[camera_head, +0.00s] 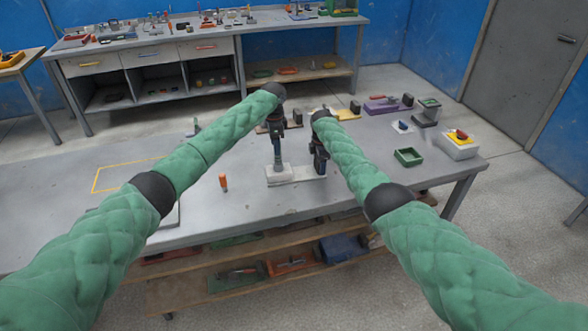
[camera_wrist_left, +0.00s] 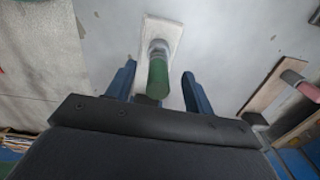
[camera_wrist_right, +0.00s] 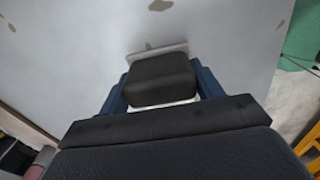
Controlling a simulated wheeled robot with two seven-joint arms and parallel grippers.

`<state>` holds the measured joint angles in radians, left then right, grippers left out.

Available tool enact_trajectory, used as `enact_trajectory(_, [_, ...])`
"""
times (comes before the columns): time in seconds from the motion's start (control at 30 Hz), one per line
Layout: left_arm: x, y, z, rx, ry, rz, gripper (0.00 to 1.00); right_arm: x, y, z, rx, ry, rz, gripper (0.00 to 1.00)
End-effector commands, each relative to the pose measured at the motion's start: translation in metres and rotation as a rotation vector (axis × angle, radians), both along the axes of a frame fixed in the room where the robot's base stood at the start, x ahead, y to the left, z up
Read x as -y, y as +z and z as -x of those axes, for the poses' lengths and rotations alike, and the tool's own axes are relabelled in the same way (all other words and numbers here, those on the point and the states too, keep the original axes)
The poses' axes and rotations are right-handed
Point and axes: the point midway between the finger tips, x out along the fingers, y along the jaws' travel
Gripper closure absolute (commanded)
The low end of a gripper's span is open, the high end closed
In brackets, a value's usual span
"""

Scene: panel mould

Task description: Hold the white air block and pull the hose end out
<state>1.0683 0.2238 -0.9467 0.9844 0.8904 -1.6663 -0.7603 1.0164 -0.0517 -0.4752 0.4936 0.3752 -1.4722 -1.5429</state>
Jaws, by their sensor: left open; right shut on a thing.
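The white air block (camera_head: 295,175) lies on the grey table as a low pale base. In the left wrist view its pale plate (camera_wrist_left: 162,30) carries a green cylinder in a grey collar, apparently the hose end (camera_wrist_left: 158,78). My left gripper (camera_head: 277,165) points down over the left end; its open fingers (camera_wrist_left: 158,85) stand on either side of the green cylinder with gaps. My right gripper (camera_head: 320,165) is at the right end, shut on a dark block (camera_wrist_right: 160,80). A pale edge (camera_wrist_right: 157,51) shows behind that block. The fingertips are partly hidden in the head view.
An orange upright piece (camera_head: 223,182) stands left of the block. A green tray (camera_head: 408,157) and a white box (camera_head: 457,147) are at the right. Dark and yellow items stand behind the grippers. The table's front left is mostly clear.

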Motion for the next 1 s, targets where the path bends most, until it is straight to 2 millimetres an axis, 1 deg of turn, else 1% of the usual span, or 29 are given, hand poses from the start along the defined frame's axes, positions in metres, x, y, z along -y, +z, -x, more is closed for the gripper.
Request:
enact_trajectory(0.03, [0.0,-0.007,0.0,-0.001,0.0,-0.001,0.47,0.0,0.0,0.0,0.0,0.0,0.0,0.71])
enact_trajectory(0.2, [0.0,-0.027,0.001,-0.001,0.0,-0.001,0.47,0.0,0.0,0.0,0.0,0.0,0.0,0.71])
enact_trajectory(0.4, [0.001,-0.043,0.0,-0.001,0.0,0.0,0.47,0.0,0.0,0.0,0.0,0.0,0.0,0.71])
enact_trajectory(0.6, [0.0,-0.05,0.0,0.0,0.0,0.0,0.47,0.0,0.0,0.0,0.0,0.0,0.0,0.71])
enact_trajectory(0.87, [0.0,-0.05,0.0,0.0,0.0,0.0,0.47,-0.001,0.0,0.0,0.0,0.001,-0.001,0.71])
enact_trajectory(0.97, [0.0,-0.05,0.0,0.0,0.0,0.0,0.65,-0.001,0.0,0.0,0.0,0.001,-0.001,0.71])
enact_trajectory(1.0, [0.0,-0.05,0.0,0.0,0.0,0.0,0.73,-0.001,0.0,0.0,0.0,0.0,-0.001,0.71])
